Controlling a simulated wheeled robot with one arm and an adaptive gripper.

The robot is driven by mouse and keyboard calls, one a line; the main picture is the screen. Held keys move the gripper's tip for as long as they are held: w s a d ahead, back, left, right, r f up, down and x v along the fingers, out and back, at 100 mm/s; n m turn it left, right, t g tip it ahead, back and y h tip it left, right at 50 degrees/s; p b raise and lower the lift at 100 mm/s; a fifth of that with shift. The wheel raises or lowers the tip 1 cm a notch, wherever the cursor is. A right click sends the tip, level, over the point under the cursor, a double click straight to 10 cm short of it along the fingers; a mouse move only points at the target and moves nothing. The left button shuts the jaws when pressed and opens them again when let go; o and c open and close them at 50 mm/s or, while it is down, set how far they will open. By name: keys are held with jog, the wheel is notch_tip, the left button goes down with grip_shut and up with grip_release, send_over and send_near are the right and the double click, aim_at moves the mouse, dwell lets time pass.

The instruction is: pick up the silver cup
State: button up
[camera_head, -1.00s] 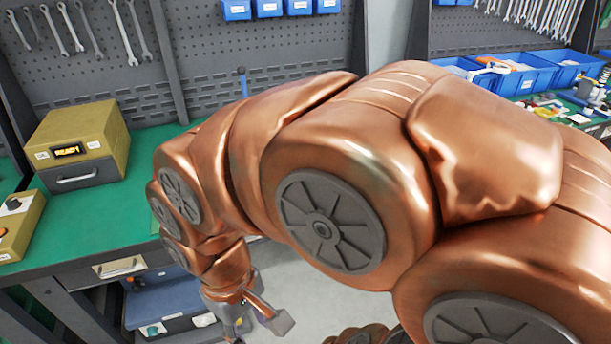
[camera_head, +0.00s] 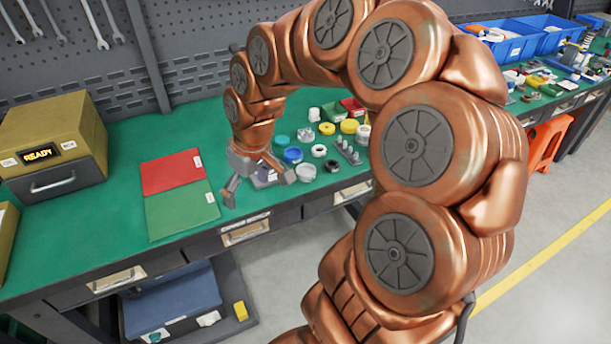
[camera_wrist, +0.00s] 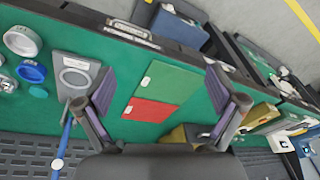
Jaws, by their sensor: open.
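A round silver cup (camera_head: 306,172) stands on the green bench top, just right of my gripper in the head view. What is probably the same cup (camera_wrist: 22,41) shows at the left edge of the wrist view, outside the fingers. My gripper (camera_head: 258,185) is over the bench near its front edge, with its fingers spread. In the wrist view the gripper (camera_wrist: 161,87) has nothing between its fingers but the view of the red and green panels below. A grey plate with a round ring (camera_wrist: 75,76) lies beside the left finger in that view.
A blue ring (camera_head: 293,155), a white ring (camera_head: 318,150) and a dark ring (camera_head: 332,165) lie close around the cup. The red and green panel (camera_head: 178,190) lies left of my gripper. A yellow box reading READY (camera_head: 52,150) stands farther left.

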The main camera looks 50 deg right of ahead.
jog(key=w+d+f+t, duration=0.1)
jog(key=w+d+f, duration=0.15)
jog(key=d, duration=0.45)
jog(key=w+d+f+t, duration=0.1)
jog(key=w+d+f, duration=0.15)
jog(key=d, duration=0.35)
jog(key=m+h+b, duration=0.1)
jog(key=m, duration=0.1)
send_near(305, 171)
jog(key=shift+w+a+f+t, duration=0.1)
jog(key=shift+a+f+t, duration=0.15)
jog(key=shift+f, duration=0.4)
jog(key=shift+w+a+f+t, duration=0.15)
jog(key=shift+a+f, duration=0.1)
jog(key=shift+f, duration=0.45)
jog(key=shift+w+d+f+p, duration=0.15)
jog(key=shift+f+p, duration=0.3)
jog(key=shift+f, duration=0.05)
jog(key=shift+w+d+f+p, duration=0.1)
jog(key=shift+w+f+p, duration=0.05)
jog(key=shift+f+p, duration=0.35)
jog(key=shift+p+x, duration=0.3)
jog(key=shift+x, duration=1.2)
jog(key=shift+s+d, duration=0.1)
jog(key=shift+d, duration=0.05)
jog(key=shift+c, duration=0.4)
jog(key=c, duration=1.2)
